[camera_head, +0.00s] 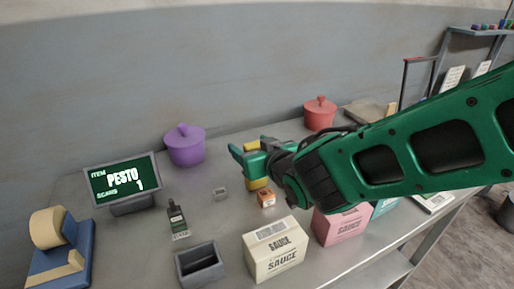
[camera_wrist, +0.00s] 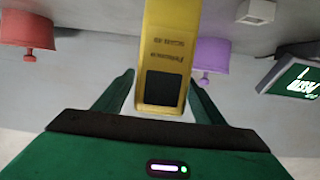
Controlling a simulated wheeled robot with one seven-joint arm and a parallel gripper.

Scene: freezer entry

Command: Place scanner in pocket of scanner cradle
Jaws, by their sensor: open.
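The yellow scanner (camera_wrist: 165,45) has a dark square window and small printed text. It lies between the two fingers of my gripper (camera_wrist: 160,95) in the wrist view. My gripper is open, with a finger on each side of the scanner. In the head view my gripper (camera_head: 248,160) is over the back middle of the table, and yellow parts of the scanner (camera_head: 258,184) show above and below it. A dark grey open-topped box, which looks like the scanner cradle (camera_head: 200,277), stands at the front left with its pocket empty.
A dark green bottle (camera_head: 178,220) stands behind the cradle. A cream sauce box (camera_head: 276,252), a pink box (camera_head: 340,226) and a small orange box (camera_head: 266,198) are nearby. A display (camera_head: 122,183), purple pot (camera_head: 184,146) and red pot (camera_head: 319,114) stand farther back.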

